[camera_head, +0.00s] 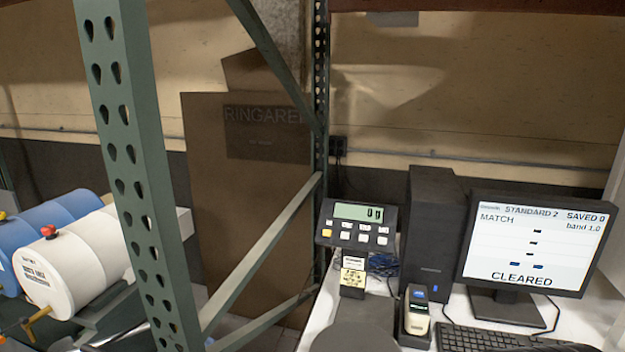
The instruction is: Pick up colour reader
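The colour reader looks to be the small handheld device (417,314) with a pale yellowish body and a small blue-lit screen at its top. It stands in a dark holder on the white desk, left of the keyboard and in front of the black computer tower. Its lower end is near the bottom of the picture. My gripper is not in view.
A scale display (356,224) reads 0 g; a dark round surface (353,337) lies before it. A monitor (537,243) shows "MATCH" and "CLEARED". A keyboard (505,338) lies right of the reader.

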